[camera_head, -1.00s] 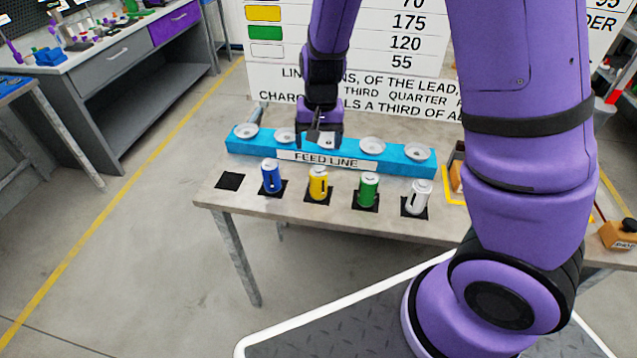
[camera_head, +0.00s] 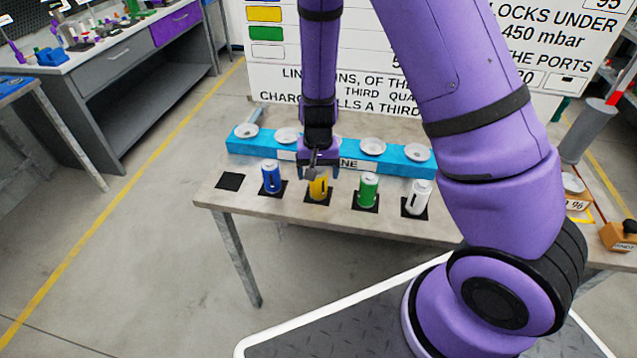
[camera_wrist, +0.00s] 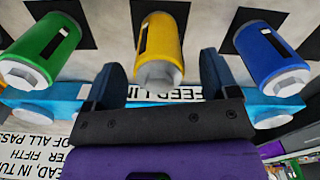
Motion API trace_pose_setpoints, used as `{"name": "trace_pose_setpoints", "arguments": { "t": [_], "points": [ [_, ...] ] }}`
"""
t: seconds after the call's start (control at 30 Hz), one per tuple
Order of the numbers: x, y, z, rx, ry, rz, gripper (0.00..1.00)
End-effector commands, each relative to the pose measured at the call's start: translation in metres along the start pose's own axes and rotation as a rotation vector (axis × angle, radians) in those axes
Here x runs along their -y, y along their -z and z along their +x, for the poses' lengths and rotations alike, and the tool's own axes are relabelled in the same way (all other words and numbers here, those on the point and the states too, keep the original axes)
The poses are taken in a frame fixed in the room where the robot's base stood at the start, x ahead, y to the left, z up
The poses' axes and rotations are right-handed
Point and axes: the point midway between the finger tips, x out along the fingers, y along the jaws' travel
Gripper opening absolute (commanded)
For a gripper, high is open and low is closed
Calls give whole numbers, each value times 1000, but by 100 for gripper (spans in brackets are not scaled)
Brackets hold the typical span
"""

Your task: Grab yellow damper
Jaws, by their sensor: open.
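The yellow damper (camera_head: 319,189) stands upright on a black square mat on the table, between the blue damper (camera_head: 271,178) and the green damper (camera_head: 367,190). Its top is partly hidden by my gripper (camera_head: 318,172) in the head view. In the wrist view the yellow damper (camera_wrist: 162,45) is ahead of my gripper (camera_wrist: 165,80), lined up between its two fingers, with its pale hex cap nearest. My gripper is open and empty, and I see no finger closed on the damper.
A white damper (camera_head: 418,197) stands to the right, and an empty black mat (camera_head: 230,181) lies at the left. The blue feed line block (camera_head: 405,168) with round pale seats runs behind the dampers. A large sign (camera_head: 270,75) stands behind the table.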

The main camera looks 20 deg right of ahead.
Motion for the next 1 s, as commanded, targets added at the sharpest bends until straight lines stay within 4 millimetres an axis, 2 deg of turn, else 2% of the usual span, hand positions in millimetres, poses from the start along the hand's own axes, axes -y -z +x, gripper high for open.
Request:
{"name": "trace_pose_setpoints", "arguments": {
  "t": [0.1,0.23,0.53,0.8,1.0],
  "points": [
    [-2,2,18,3,-1,2,80],
    [-2,2,29,1,0,2,80],
    [-1,2,32,-1,0,0,80],
    [-1,2,32,-1,0,1,18],
    [-1,2,32,-1,0,1,18]
  ]
}}
